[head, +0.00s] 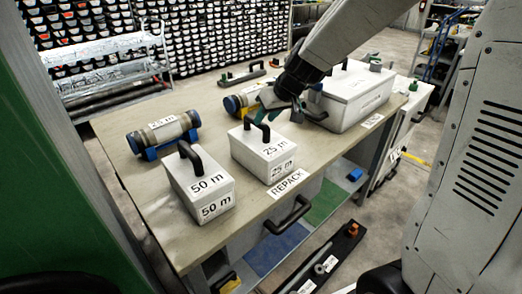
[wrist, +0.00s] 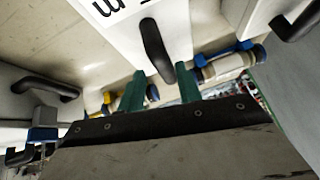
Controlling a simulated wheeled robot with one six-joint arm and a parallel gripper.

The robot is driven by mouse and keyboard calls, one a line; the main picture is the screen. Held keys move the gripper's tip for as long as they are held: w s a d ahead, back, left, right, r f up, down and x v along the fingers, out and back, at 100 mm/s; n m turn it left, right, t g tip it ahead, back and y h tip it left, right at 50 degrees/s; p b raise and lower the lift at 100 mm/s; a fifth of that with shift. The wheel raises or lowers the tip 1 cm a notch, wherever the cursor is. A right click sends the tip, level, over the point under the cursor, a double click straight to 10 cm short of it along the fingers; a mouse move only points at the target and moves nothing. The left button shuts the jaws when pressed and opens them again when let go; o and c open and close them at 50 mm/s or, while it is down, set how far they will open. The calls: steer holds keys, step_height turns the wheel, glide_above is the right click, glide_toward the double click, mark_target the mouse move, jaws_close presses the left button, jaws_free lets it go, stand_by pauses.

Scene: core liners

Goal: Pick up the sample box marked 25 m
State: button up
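The sample box marked 25 m (head: 262,152) is a white box with a black handle on its lid, standing on the bench right of the box marked 50 m (head: 200,187). My gripper (head: 281,106) is above the bench, just behind and above the 25 m box's handle. In the wrist view the green fingers of my gripper (wrist: 161,80) are spread apart. The 25 m box's black handle (wrist: 155,48) shows ahead, between the fingers' directions. No contact shows, and the gap is hard to judge. Only an "m" of this box's label shows there.
A core liner marked 25 m (head: 163,132) lies in blue cradles at the back left. Another liner (head: 240,101) lies behind my gripper. A large white case (head: 350,97) stands close on the right. A REPACK label (head: 289,184) marks the bench's front edge.

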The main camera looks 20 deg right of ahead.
mark_target(258, 127)
steer(key=x, duration=0.5)
steer(key=shift+w+a+f, duration=0.1)
steer(key=shift+a+f, duration=0.15)
jaws_close()
stand_by(1.2)
